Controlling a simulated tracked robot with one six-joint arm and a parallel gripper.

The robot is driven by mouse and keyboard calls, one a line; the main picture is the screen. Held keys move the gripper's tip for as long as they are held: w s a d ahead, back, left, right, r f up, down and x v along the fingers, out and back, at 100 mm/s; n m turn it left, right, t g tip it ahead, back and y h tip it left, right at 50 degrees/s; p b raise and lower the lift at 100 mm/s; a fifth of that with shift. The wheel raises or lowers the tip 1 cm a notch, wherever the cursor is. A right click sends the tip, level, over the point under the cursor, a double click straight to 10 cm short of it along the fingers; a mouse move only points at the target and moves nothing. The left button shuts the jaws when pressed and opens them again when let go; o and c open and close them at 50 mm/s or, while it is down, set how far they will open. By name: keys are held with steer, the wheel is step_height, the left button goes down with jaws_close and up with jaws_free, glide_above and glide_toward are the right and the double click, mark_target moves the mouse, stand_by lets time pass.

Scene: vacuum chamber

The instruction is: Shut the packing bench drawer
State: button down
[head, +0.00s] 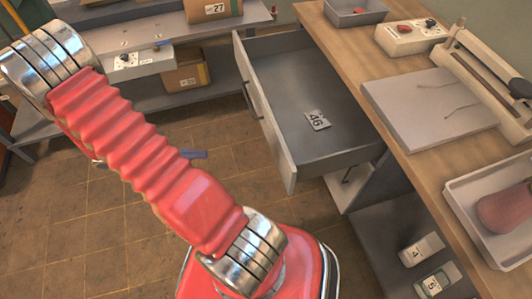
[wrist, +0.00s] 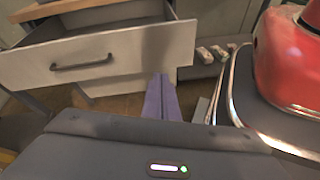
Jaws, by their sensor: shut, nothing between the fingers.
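The packing bench drawer (head: 290,80) stands pulled out from under the wooden bench top (head: 385,95). A small card marked 46 (head: 317,120) lies in it. The drawer's pale front with its dark handle (wrist: 82,62) shows in the wrist view, left and ahead of my gripper. My gripper (head: 194,154) shows as small purple fingertips past my red arm, over the floor to the left of the drawer front. In the wrist view the purple fingers (wrist: 162,98) are together and empty, and appear apart from the drawer. Most of the gripper is hidden in the head view.
The bench top holds a control box (head: 410,36), a sealer (head: 487,70), a grey board (head: 430,108) and a white tray (head: 470,222) with a reddish object. Another shelf with boxes (head: 186,76) is at back left. Tiled floor (head: 110,215) lies clear between.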

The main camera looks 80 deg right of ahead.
mark_target(276, 151)
steer(key=s+d+f+n+g+h, duration=0.3)
steer(key=s+d+f, duration=0.2)
steer(key=f, duration=0.6)
steer(key=shift+s+n, duration=0.3)
steer(key=shift+s, duration=0.8)
steer(key=x, duration=1.4)
steer(key=shift+r, duration=0.15)
steer(key=shift+s+d, duration=0.1)
steer(key=shift+s, duration=0.05)
